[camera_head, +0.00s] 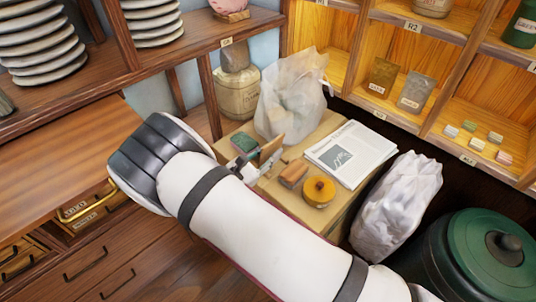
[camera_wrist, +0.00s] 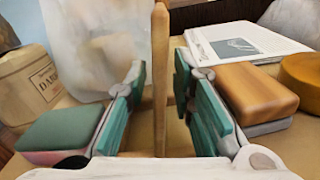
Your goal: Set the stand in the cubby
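A thin wooden piece, seemingly the stand (camera_wrist: 160,95), rises upright in the wrist view between my gripper's two fingers (camera_wrist: 160,82). A gap shows on each side of it, so my gripper is open around it, not visibly touching. In the head view the stand (camera_head: 272,148) is a small brown upright piece on the low wooden table, and my arm hides part of it and most of my gripper (camera_head: 260,160). The cubbies are in the wooden shelving (camera_head: 420,128) at the right. One holds two packets, and another holds several small coloured blocks.
On the table, a green-topped block (camera_head: 244,143) is left of the stand. A wood-topped block (camera_head: 293,173), a yellow round tin (camera_head: 319,190) and a newspaper (camera_head: 350,152) are right. A pale plastic bag (camera_head: 290,95) stands behind.

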